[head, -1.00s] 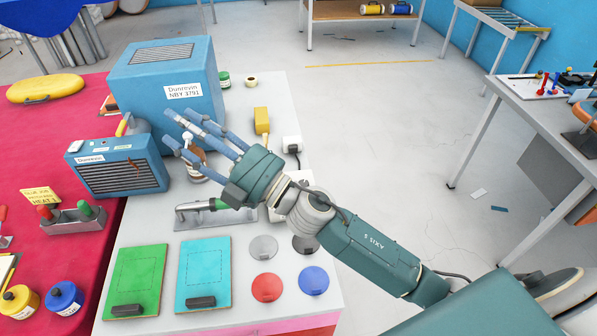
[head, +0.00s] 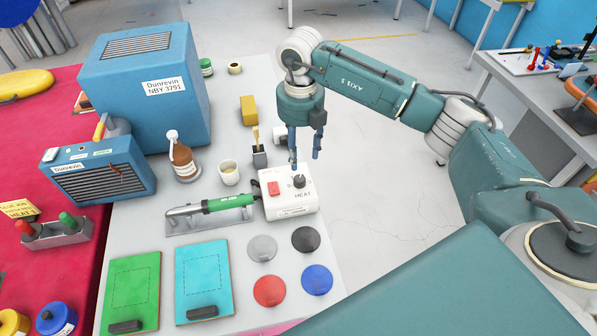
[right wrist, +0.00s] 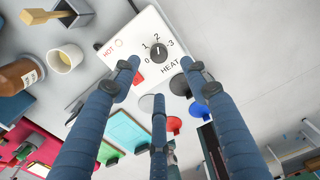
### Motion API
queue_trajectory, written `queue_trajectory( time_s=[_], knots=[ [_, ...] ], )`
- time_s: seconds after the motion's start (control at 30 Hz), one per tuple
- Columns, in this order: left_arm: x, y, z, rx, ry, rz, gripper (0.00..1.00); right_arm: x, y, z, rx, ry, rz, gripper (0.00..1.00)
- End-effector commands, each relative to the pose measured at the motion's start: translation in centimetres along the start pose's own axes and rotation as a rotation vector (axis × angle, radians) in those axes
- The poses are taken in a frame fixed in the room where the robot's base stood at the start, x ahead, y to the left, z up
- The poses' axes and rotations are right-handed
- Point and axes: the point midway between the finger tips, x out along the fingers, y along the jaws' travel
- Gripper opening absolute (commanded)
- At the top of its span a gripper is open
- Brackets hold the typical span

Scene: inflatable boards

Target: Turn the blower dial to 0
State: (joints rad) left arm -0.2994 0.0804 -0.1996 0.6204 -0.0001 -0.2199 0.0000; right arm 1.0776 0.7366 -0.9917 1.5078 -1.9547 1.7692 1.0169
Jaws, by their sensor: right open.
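The blower's white control box (head: 290,205) stands on the grey bench top, with a red switch (head: 273,188), the word HEAT and a black dial (head: 299,181). The green-handled blower (head: 225,203) lies on a metal rest left of the box. My right gripper (head: 305,158) points down above the dial, its three fingers (right wrist: 158,76) open and empty, apart from the dial as far as I can tell. My left gripper is out of view.
Behind the box are a dark brush holder (head: 260,157), a cup (head: 229,173) and a brown bottle (head: 183,160). Coloured discs, such as the red one (head: 269,291), lie in front. A large blue machine (head: 150,85) stands back left. Open floor lies right.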

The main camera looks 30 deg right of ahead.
Motion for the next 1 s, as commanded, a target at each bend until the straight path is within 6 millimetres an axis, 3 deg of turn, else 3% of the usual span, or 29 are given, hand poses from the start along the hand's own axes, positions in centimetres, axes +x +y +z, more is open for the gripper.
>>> queue_trajectory(
  time_s=[0.3,0.5,0.9,1.0],
  knots=[
    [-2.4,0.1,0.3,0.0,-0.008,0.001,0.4,5.8,0.2,-0.3,-0.003,0.007,0.002,0.45],
    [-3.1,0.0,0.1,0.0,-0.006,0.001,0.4,8.4,0.2,-0.2,-0.003,0.004,0.004,0.45],
    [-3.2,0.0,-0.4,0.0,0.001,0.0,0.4,9.5,0.2,-0.2,-0.005,0.002,0.005,0.45],
    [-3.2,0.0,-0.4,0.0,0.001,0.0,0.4,9.5,0.2,-0.2,-0.005,0.002,0.006,0.27]
  ],
)
